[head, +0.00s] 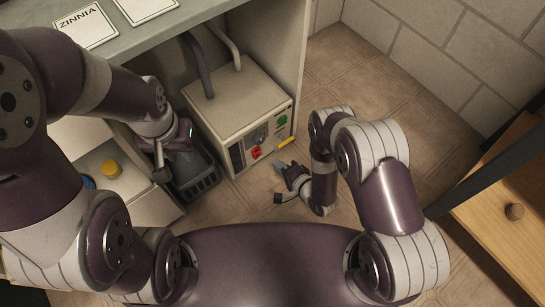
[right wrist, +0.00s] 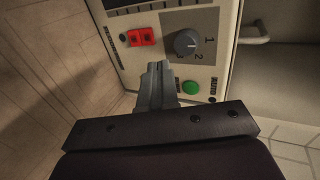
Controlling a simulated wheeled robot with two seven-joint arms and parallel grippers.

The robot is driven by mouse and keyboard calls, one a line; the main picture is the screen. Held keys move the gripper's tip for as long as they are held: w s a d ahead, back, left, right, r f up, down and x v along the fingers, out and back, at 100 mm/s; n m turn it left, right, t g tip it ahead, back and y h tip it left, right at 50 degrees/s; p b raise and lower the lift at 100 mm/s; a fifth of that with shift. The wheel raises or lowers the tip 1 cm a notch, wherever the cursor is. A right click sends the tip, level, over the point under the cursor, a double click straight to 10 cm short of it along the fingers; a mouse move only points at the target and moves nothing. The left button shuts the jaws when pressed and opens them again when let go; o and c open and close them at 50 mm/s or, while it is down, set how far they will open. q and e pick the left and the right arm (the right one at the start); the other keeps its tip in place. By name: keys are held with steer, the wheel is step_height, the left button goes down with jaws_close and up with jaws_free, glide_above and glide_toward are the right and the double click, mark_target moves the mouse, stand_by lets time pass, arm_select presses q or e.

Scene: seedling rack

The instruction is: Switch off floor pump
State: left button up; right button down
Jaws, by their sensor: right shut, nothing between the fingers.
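The floor pump (head: 236,98) is a beige box on the tiled floor, with two grey pipes on top. Its front panel carries a red switch (head: 257,153), a grey knob (head: 260,135) and a green button (head: 282,120). The right wrist view shows the red switch (right wrist: 141,37), the knob (right wrist: 186,43) between the marks 1 and 2, and the green button (right wrist: 190,87) beside the word AUTO. My right gripper (head: 279,168) is shut and empty in front of the panel; its fingertips (right wrist: 158,66) appear below the switch and knob. My left gripper (head: 162,168) is by the dark crate; its jaw state is unclear.
A dark crate (head: 205,183) stands left of the pump. An open drawer (head: 135,195) holds a yellow-capped item (head: 111,169). The bench top (head: 110,45) overhangs the pump, with a ZINNIA card (head: 87,25). A wooden cabinet (head: 510,190) stands at right. Floor right of the pump is clear.

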steer(key=shift+r+v, duration=0.25)
steer(key=shift+v, duration=0.85)
steer(key=shift+w, duration=0.1)
